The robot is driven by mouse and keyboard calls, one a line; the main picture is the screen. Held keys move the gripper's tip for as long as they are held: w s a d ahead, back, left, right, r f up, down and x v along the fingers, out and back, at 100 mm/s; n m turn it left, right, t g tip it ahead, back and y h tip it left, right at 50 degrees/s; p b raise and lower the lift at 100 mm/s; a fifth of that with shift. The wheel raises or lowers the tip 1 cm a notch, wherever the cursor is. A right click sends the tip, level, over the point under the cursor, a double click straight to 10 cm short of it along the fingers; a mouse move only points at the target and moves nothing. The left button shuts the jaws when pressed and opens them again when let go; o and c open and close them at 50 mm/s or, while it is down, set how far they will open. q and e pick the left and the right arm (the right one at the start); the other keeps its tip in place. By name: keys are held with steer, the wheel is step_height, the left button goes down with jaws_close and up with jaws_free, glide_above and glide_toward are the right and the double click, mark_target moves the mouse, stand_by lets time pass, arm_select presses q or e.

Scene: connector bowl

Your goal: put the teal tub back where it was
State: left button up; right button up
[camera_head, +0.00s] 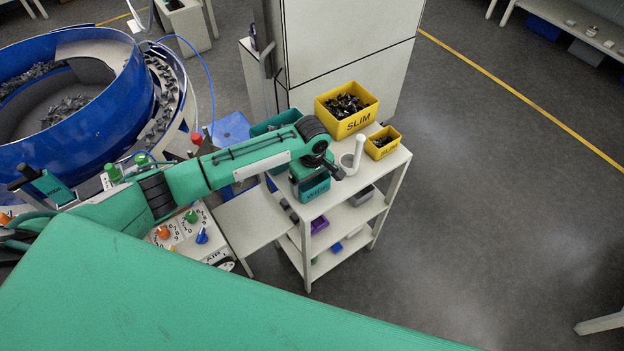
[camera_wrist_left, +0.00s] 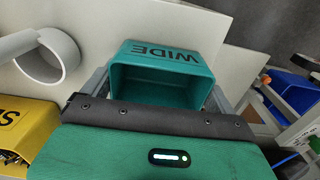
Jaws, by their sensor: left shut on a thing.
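The teal tub (camera_head: 314,190), marked WIDE, is at the front left corner of the white shelf cart's top. In the left wrist view the tub (camera_wrist_left: 158,58) sits between the two grey fingers and looks empty inside. My left gripper (camera_head: 314,174) is shut on it from above, and the wrist hides part of it. I cannot tell whether the tub rests on the cart top or hangs just above it. A larger teal bin (camera_head: 278,122) stands at the back left of the cart, partly behind my arm. My right gripper is not in view.
The white cart top (camera_head: 330,200) also holds a big yellow SLIM bin (camera_head: 349,124) of dark parts, a small yellow bin (camera_head: 382,148) and a white ring-shaped holder with a post (camera_head: 357,152). Lower shelves hold small items. A tall pale cabinet (camera_head: 345,50) stands behind.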

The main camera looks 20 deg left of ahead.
arm_select(q)
steer(key=shift+f, duration=0.15)
steer(key=o, duration=0.7)
steer(key=shift+r, duration=0.55)
step_height(320, 180, up, 11)
steer(key=shift+r+b, duration=0.15)
steer(key=shift+b, duration=0.75)
